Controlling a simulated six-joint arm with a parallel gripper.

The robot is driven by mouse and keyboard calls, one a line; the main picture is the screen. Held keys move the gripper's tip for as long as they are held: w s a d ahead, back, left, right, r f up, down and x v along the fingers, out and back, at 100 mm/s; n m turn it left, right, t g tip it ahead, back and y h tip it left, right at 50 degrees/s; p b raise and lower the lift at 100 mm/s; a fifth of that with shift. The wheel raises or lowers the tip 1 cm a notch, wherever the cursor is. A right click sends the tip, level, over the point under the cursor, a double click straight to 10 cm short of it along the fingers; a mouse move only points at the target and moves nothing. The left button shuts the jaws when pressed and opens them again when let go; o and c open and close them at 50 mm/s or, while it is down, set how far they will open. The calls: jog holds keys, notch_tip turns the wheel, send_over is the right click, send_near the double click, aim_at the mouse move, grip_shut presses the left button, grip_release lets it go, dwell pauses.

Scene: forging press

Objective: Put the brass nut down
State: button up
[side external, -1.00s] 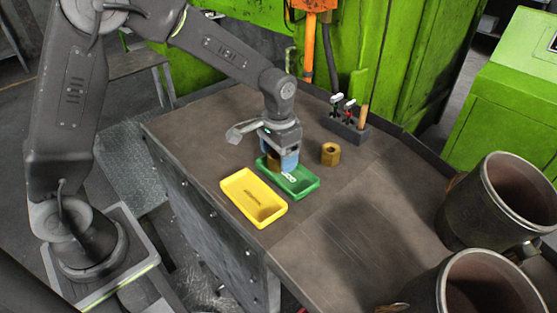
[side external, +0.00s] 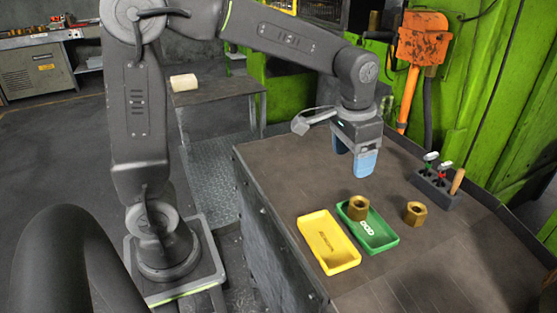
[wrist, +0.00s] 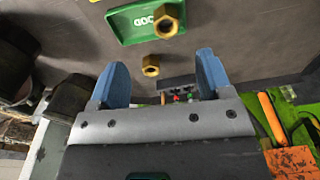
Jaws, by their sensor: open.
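One brass nut (side external: 358,208) sits at the far end of the green tray (side external: 381,243). It also shows in the wrist view (wrist: 166,22), inside the tray's rim. A second brass nut (side external: 415,214) stands on the bare table to the right of the green tray, and the wrist view shows it too (wrist: 150,66). My gripper (side external: 364,174) is above the table, clear of both nuts. In the wrist view its blue fingers (wrist: 160,75) are wide apart with nothing held between them.
A yellow tray (side external: 318,226), without a nut, lies left of the green one. A tool holder (side external: 434,188) with small handles stands at the back right, near the green press frame. An orange device (side external: 424,37) hangs behind. The table's front right looks free.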

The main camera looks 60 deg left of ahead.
jog(key=s+a+r+n+t, duration=0.1)
jog(key=s+t, duration=0.3)
jog(key=s, duration=1.3)
jog(key=shift+a+r, duration=0.55)
